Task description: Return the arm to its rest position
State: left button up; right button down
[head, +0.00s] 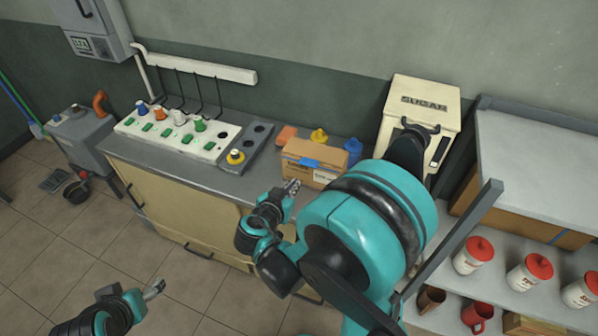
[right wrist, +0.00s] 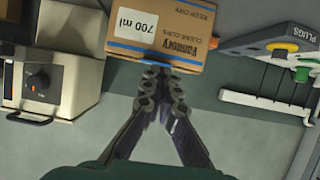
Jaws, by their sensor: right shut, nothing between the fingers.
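My right arm, teal and black, reaches in from the lower right in the head view and covers part of the counter. Its gripper (head: 291,187) is shut and empty, in front of the cardboard box on the counter. In the right wrist view the fingers (right wrist: 162,75) meet at the tips, close to the box's blue-striped edge; whether they touch it I cannot tell. My left gripper (head: 153,289) is at the lower left, over the floor tiles, away from everything; its finger gap is too small to judge.
The cardboard box (head: 313,157) stands on the grey counter (head: 232,184). A white plug board (head: 178,139) lies to its left, and a cream SUGAR machine (head: 423,98) stands to its right. Red-lidded cups (head: 473,256) fill a shelf at right.

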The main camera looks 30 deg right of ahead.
jog(key=shift+s+a+f, duration=0.25)
jog(key=shift+f, duration=0.05)
jog(key=shift+s, duration=0.1)
jog(key=s+a+r+n+y, duration=0.2)
jog(key=s+a+n+y, duration=0.1)
jog(key=s+n+y, duration=0.1)
jog(key=s+a+r+n+g+y, duration=0.1)
jog(key=s+a+r+n+y, duration=0.1)
jog(key=s+n+y, duration=0.3)
jog(key=s+a+y, duration=0.1)
jog(key=s, duration=0.2)
jog(key=shift+s+a+r+n, duration=0.25)
jog(key=shift+s+a+n, duration=0.05)
jog(key=shift+s, duration=0.1)
